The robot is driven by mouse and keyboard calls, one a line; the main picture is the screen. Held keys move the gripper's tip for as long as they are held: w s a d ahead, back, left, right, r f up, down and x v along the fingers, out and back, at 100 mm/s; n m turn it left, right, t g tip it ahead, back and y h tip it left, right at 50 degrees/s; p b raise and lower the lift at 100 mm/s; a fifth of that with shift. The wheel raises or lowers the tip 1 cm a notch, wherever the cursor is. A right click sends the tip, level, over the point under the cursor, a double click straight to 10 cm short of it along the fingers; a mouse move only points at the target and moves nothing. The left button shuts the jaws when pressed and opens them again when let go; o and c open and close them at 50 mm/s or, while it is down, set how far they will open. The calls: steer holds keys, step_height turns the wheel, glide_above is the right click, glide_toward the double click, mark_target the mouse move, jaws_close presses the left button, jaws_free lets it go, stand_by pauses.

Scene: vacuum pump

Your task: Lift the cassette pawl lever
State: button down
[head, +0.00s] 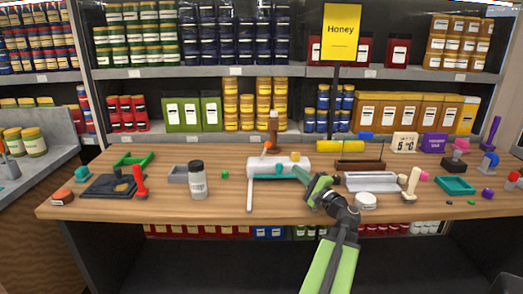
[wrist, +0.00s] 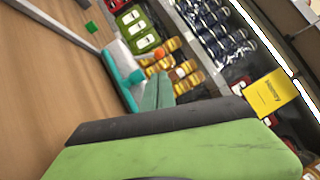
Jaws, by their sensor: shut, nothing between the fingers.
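A white device (head: 290,163) with a teal bar (head: 268,178) along its front stands at the middle of the table. An orange ball knob (head: 267,146) and a long pale lever (head: 249,195) are on its left part. I cannot tell for certain which part is the cassette pawl lever. My gripper (head: 299,172) is shut and empty at the device's right end; contact cannot be told. In the wrist view the gripper's teal fingers (wrist: 158,90) are together, pointing towards the device's teal part (wrist: 136,76), with the orange knob (wrist: 158,52) beyond.
A grey-white jar (head: 198,183) stands left of the device. A white tray (head: 371,181) and a round white tin (head: 366,201) are close to the right of my gripper. Several small items crowd the right. Some table is bare between the jar and the pale lever.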

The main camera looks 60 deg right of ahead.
steer(key=shift+s, duration=0.1)
steer(key=p, duration=0.3)
glide_toward(270, 146)
steer(key=x, duration=0.7)
steer(key=shift+f, duration=0.1)
steer(key=shift+s, duration=0.15)
